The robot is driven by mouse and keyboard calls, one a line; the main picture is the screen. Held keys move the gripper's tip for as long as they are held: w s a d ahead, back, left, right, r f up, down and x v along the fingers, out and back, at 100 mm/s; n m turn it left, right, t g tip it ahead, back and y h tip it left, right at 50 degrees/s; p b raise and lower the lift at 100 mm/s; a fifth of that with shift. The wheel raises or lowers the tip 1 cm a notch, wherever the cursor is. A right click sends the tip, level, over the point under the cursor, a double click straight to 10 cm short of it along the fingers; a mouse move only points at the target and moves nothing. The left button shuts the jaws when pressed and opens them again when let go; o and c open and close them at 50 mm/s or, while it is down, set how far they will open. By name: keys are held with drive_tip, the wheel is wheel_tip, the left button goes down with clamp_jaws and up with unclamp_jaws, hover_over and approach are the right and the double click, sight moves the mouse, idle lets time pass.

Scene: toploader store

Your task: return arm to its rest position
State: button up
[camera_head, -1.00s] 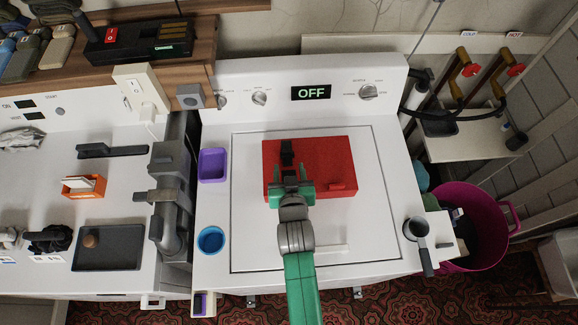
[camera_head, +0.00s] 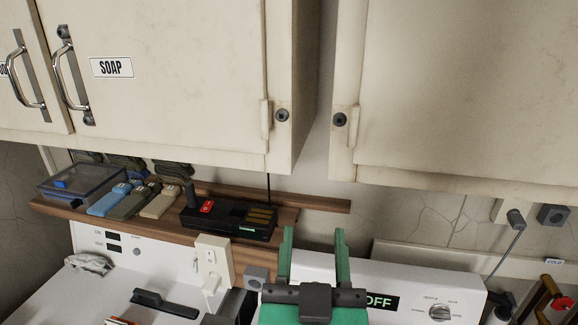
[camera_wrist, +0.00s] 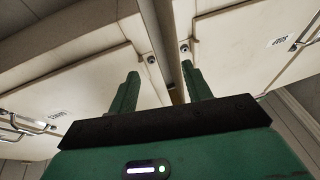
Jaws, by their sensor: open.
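My gripper (camera_head: 314,258) is green with a dark grey crossbar. In the head view it stands at the bottom middle, its two fingers pointing up and spread apart with nothing between them. The washer's control panel with the OFF display (camera_head: 381,302) is behind it, partly hidden by the gripper. In the wrist view my gripper (camera_wrist: 162,95) shows its two fingers apart and empty, pointing toward the gap between the wall cabinets.
Cream wall cabinets, one labelled SOAP (camera_head: 111,67), hang above. A white switch box (camera_head: 215,262) is left of my gripper. Space around the fingers is free.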

drive_tip(key=s+a+r+n+t+y, duration=0.1)
drive_tip(key=s+a+r+t+y, duration=0.15)
drive_tip(key=s+r, duration=0.9)
wheel_tip(320, 180, up, 15)
drive_tip(key=a+p, duration=0.1)
drive_tip(key=p, duration=1.1)
drive_tip(key=shift+w+t, duration=0.2)
drive_tip(key=shift+t, duration=0.25)
drive_tip(key=shift+f+h, duration=0.2)
drive_tip(key=shift+h, duration=0.05)
drive_tip(key=shift+c, duration=0.2)
